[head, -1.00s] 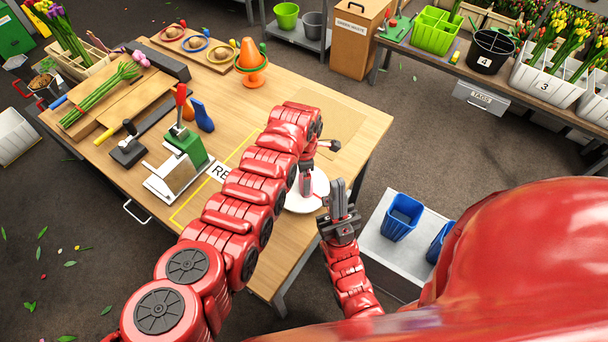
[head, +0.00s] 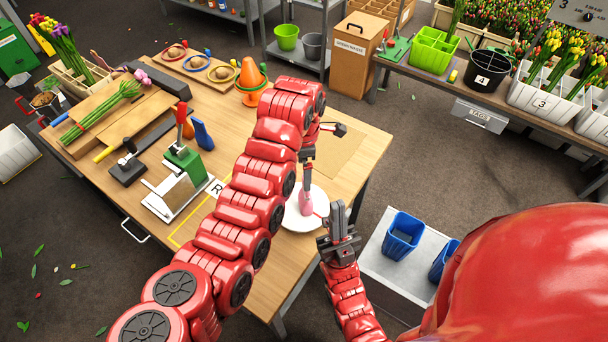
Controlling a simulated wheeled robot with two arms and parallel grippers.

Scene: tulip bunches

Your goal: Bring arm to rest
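My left arm reaches in from the left over the wooden table (head: 262,292). Its wrist points down at the white round plate (head: 293,219) near the table's front right edge. My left gripper (head: 307,185) is small and partly hidden behind my arm. A pink piece (head: 306,203) shows at its lower end over the plate; whether it is gripped is unclear. My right gripper (head: 340,220) points up beside the table's right edge, close to the plate. Its fingers look near each other, and nothing clear shows between them.
A green stand with a red lever (head: 184,155), an orange cone (head: 253,77) and tulips (head: 118,92) occupy the table. Blue cups (head: 402,235) stand on a grey surface right of my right gripper. A shelf with flower crates (head: 545,100) runs along the back right.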

